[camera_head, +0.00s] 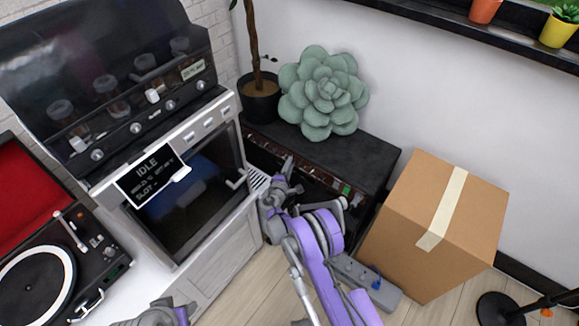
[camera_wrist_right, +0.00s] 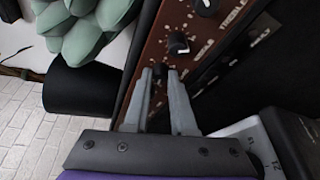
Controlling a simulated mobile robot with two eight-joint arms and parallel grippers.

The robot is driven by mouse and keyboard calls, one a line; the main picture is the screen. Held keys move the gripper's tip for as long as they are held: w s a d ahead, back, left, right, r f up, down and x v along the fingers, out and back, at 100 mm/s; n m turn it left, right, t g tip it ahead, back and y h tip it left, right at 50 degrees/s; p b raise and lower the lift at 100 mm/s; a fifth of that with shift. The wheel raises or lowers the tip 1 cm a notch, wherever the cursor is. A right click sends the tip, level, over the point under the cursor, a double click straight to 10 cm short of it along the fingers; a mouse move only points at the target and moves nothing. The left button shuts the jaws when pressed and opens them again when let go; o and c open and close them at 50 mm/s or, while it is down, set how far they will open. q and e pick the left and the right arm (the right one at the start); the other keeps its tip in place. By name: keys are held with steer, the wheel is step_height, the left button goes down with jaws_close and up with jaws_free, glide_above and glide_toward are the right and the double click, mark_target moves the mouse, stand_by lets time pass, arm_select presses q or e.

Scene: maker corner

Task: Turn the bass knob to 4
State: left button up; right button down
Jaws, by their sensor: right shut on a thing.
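The amplifier (camera_head: 345,150) is a black box with a brown front panel (camera_wrist_right: 200,30) carrying a row of black knobs. My right gripper (camera_head: 288,172) reaches its front panel; in the right wrist view its two fingers (camera_wrist_right: 163,78) are shut on the bass knob (camera_wrist_right: 158,70), which is mostly hidden between the tips. The knob's pointer and number cannot be read. The middle knob (camera_wrist_right: 178,43) and treble knob (camera_wrist_right: 205,5) sit farther along the panel, apart from the fingers. Part of my left arm shows at the bottom edge of the head view; its jaws cannot be made out.
A green succulent (camera_head: 325,92) and a dark plant pot (camera_head: 260,100) are by the amplifier. A cardboard box (camera_head: 430,225) stands right of it, with a grey power strip (camera_head: 362,280) on the floor. A machine with an IDLE display (camera_head: 150,178) and a turntable (camera_head: 50,275) are at left.

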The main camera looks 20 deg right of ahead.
steer(key=shift+f+m+t+h+b, duration=0.15)
steer(key=shift+m+t+h+b, duration=0.65)
steer(key=shift+m, duration=1.35)
steer(key=shift+f+m+t+h+b, duration=0.2)
steer(key=shift+m+b, duration=1.05)
steer(key=shift+m, duration=0.85)
steer(key=shift+f+m+t+h+b, duration=0.1)
steer(key=shift+m+t+h+b, duration=0.7)
steer(key=shift+m, duration=1.35)
steer(key=shift+g+b, duration=0.35)
steer(key=shift+g, duration=0.05)
steer(key=c, duration=0.7)
jaws_free()
steer(key=shift+c, duration=0.2)
steer(key=p+v, duration=0.1)
steer(key=v, duration=0.9)
steer(key=shift+s+a+p, duration=0.2)
steer(key=shift+s+p, duration=0.1)
steer(key=shift+s, duration=0.05)
